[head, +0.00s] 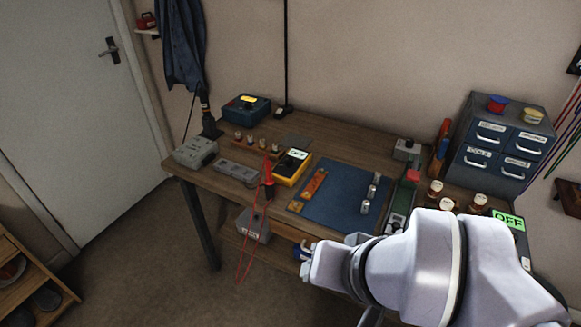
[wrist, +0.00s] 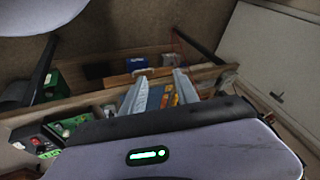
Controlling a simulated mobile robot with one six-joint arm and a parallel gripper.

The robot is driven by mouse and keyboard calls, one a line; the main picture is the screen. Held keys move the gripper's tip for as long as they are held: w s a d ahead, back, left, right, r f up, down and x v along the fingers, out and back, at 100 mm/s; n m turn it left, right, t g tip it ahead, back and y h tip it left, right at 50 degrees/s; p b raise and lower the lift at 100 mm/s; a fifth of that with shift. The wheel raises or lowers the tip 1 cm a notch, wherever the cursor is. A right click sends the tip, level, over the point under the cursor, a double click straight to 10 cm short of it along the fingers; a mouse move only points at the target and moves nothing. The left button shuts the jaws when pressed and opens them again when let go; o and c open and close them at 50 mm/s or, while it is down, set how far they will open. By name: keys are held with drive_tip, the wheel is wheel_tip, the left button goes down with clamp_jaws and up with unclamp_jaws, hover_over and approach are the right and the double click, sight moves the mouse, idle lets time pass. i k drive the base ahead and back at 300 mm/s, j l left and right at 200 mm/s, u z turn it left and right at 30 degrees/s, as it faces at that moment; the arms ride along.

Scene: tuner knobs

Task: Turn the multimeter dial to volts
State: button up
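The yellow multimeter (head: 289,173) lies on the workbench left of the blue mat, with a pale screen at its far end. Its dial is too small to read. Red leads (head: 250,235) hang over the bench's front edge near it. In the head view my arm reaches in from the lower right, and its end is in front of the bench, apart from the multimeter. My gripper (wrist: 158,84) shows in the wrist view with its two grey fingers spread and nothing visibly held. I cannot make out the multimeter for certain in the wrist view.
The blue mat (head: 335,205) carries an orange strip and several small metal cylinders. A grey box (head: 196,151) and a row of small knobs stand at the left. A drawer cabinet (head: 500,145), jars and a device with a green OFF display (head: 508,220) are at the right.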

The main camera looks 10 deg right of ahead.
sight(288, 161)
drive_tip(key=i+j+z, duration=0.3)
drive_tip(key=j, duration=0.25)
drive_tip(key=i+j+z, duration=0.2)
drive_tip(key=j+z, duration=0.15)
drive_tip(key=j, duration=0.25)
